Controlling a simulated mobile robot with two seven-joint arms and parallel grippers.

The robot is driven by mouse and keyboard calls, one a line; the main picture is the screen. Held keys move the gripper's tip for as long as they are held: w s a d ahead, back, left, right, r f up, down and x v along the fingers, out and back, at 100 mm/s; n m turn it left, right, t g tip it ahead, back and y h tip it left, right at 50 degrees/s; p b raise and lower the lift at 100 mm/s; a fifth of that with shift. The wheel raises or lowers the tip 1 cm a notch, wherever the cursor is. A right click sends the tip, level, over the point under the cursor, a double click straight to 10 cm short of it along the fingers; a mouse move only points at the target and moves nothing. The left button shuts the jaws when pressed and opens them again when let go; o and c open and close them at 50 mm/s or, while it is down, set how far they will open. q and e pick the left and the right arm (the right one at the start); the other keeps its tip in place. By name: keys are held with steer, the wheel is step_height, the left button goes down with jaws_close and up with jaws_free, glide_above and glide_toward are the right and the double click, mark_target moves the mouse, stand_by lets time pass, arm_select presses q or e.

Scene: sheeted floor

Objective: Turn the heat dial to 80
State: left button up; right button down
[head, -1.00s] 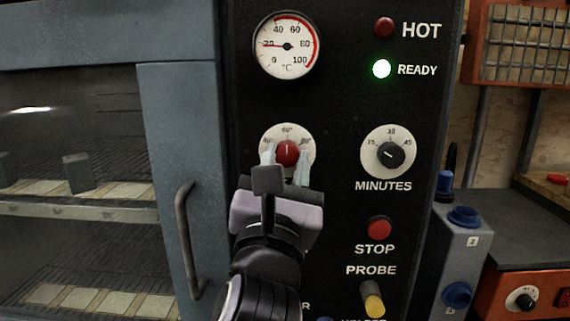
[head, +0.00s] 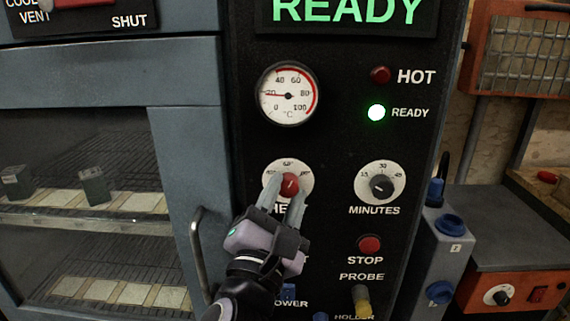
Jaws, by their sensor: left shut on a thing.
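The heat dial is a red knob (head: 290,187) on a round white scale plate (head: 289,165), on the black panel below the gauge. A 60 mark shows at the top of the plate; the marks at the sides are small and partly hidden. My left gripper (head: 287,183) comes from the lower left, tilted to the right, with its pale fingers shut on either side of the red knob. The knob's white line looks tipped to the right of upright, but its exact reading is unclear. The fingers partly cover the HEAT label. My right gripper is not in view.
The gauge (head: 288,94) has its needle near 20. The green READY lamp (head: 376,112) is lit; the HOT lamp (head: 380,75) looks dark red. The MINUTES dial (head: 381,184) and STOP button (head: 369,244) are to the right. The oven door handle (head: 199,255) is left of my gripper.

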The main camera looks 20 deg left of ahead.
arm_select(q)
steer(key=m+p, duration=0.1)
steer(key=p, duration=0.1)
steer(key=m+h+p, duration=0.1)
steer(key=m+p, duration=0.1)
steer(key=m+g+p, duration=0.1)
steer(key=p, duration=0.1)
steer(key=shift+a+r+h, duration=0.1)
steer(key=shift+r+h, duration=0.2)
steer(key=shift+h, duration=0.1)
steer(key=shift+f+m+g+p, duration=0.1)
steer(key=shift+m+g+p, duration=0.25)
steer(key=shift+m, duration=0.65)
steer(key=shift+m+g+h, duration=0.25)
steer(key=shift+m+h, duration=0.05)
steer(key=shift+m, duration=1)
steer(key=o, duration=1)
steer(key=shift+o, duration=0.2)
steer(key=s, duration=0.7)
steer(key=shift+a+f+b, duration=0.35)
steer(key=shift+f+b, duration=0.05)
steer(key=shift+a, duration=0.1)
